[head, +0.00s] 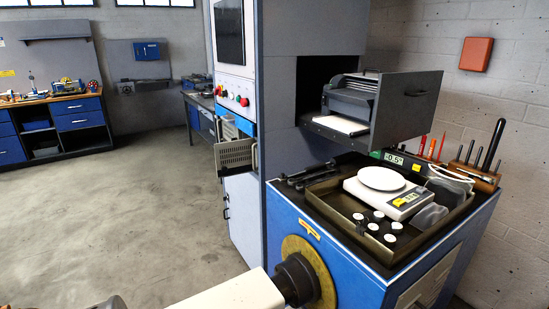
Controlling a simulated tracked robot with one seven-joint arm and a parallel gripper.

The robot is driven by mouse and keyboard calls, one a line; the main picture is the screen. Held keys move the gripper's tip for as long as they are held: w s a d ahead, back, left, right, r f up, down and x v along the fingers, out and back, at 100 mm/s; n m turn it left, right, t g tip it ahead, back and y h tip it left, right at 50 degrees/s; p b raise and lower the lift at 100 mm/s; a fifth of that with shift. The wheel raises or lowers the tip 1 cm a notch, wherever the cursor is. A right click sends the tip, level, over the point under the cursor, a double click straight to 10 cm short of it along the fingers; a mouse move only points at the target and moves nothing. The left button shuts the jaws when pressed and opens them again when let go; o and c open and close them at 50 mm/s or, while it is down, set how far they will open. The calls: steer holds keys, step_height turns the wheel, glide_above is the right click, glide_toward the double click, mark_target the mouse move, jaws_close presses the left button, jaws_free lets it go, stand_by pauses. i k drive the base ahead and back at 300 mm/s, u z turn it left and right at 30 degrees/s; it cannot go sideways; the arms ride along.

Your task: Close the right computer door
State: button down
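A tall grey-blue cabinet (281,84) stands in the middle of the head view. A white arm link, apparently mine, enters at the bottom edge.
A blue machine (325,265) with a yellow disc (302,262) stands close at right. Its tray (350,232) holds a scale (398,196) and several small white-topped pieces. Above, a printer (351,98) sits on a pulled-out drawer (408,110). The floor (130,210) at left is clear.

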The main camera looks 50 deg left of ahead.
mark_target(232, 158)
steer(key=z, duration=0.3)
steer(key=i, duration=0.15)
steer(key=u, duration=2.55)
steer(key=k, duration=0.85)
steer(key=u, duration=0.15)
steer(key=i, duration=0.85)
steer(key=z, duration=0.1)
